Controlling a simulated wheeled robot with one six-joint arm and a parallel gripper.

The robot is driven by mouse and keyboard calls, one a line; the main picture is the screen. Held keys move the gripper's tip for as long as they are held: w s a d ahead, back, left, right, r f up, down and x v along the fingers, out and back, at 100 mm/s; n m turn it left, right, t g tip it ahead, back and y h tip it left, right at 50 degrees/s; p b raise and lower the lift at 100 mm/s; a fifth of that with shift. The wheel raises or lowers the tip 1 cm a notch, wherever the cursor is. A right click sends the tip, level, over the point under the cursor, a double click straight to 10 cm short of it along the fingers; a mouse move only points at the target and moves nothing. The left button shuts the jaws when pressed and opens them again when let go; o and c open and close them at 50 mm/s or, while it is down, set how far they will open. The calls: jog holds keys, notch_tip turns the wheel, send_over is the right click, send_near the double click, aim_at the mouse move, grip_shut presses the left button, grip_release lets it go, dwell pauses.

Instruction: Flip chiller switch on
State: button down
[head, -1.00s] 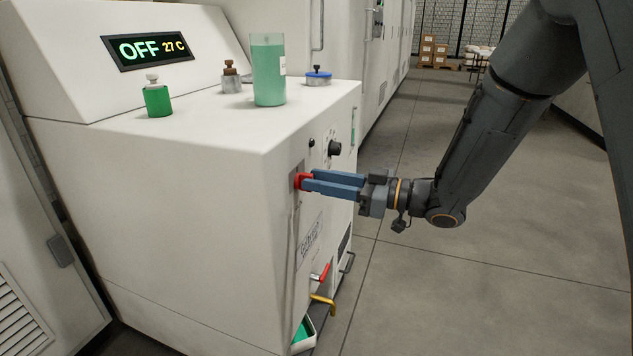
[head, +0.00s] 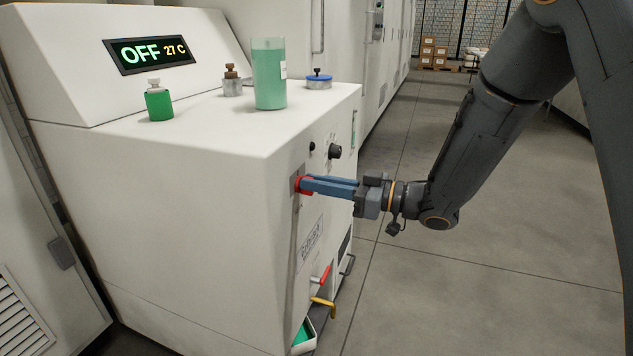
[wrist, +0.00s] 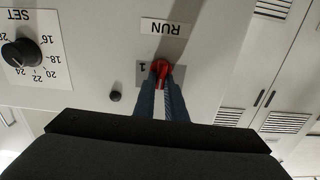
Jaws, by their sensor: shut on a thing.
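The chiller (head: 200,200) is a white cabinet with a sloped display (head: 150,52) that reads OFF and 27 C. Its red switch (head: 300,184) is on the front panel; in the wrist view the red switch (wrist: 160,67) sits on a grey plate below an upside-down RUN label (wrist: 166,28). A "1" shows beside it. My gripper (head: 308,185) has its blue fingers shut on the red switch; the wrist view shows the fingertips (wrist: 161,76) on both sides of it. The fingers partly hide the switch.
A black SET dial (head: 335,151) and a small black knob (head: 312,147) are close above the fingers. A red-handled valve (head: 320,275) and yellow spout (head: 323,305) are below. A green beaker (head: 269,75) and bottles stand on top. The floor to the right is clear.

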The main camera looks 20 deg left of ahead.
jog(key=shift+w+f+m+p, duration=0.15)
jog(key=shift+m+p, duration=2.35)
jog(key=shift+m, duration=0.35)
jog(key=shift+w+f+m+p, duration=0.2)
jog(key=shift+m+p, duration=2.3)
jog(key=shift+m, duration=0.4)
jog(key=shift+w+f+m+p, duration=0.15)
jog(key=shift+m+p, duration=2.35)
jog(key=shift+m, duration=0.65)
jog(key=c, duration=1.8)
grip_release()
jog(key=shift+d, duration=0.1)
jog(key=d, duration=0.7)
jog(key=shift+s+d+b, duration=0.3)
jog(key=shift+d+b, duration=0.05)
jog(key=shift+b, duration=0.05)
